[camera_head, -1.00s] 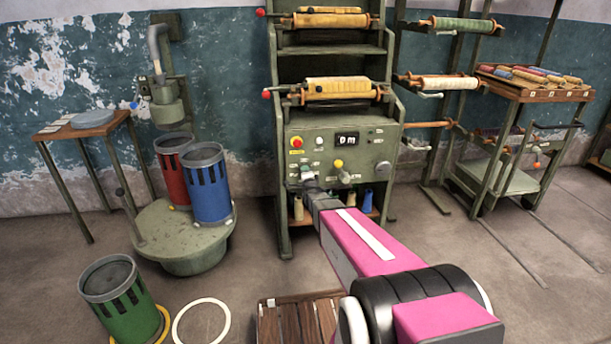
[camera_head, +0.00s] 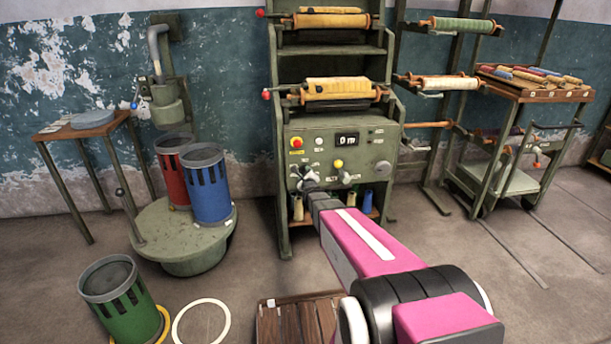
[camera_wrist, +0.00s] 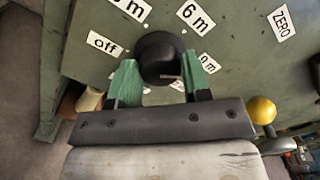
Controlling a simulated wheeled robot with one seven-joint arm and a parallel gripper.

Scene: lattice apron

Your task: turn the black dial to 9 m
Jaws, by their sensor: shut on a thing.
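The black dial (camera_wrist: 160,48) sits on the green panel in the wrist view, between the two green fingertips of my gripper (camera_wrist: 160,66). The fingers are shut on its sides. Around the dial are white labels: "off" (camera_wrist: 104,43), one partly cut off ending in "m" (camera_wrist: 133,9), "6 m" (camera_wrist: 195,17), and one by the right fingertip (camera_wrist: 208,63), partly hidden, ending in "m". A thin pale line shows on the dial's lower right edge. In the head view my gripper (camera_head: 309,180) is at the panel's lower left and largely hides the dial.
The machine's display (camera_head: 347,140) reads "0 m". A yellow knob (camera_wrist: 261,110) stands right of my gripper, and a "ZERO" label (camera_wrist: 283,22) is at upper right. A red button (camera_head: 296,143) is above. Spools stand on the shelf below the panel.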

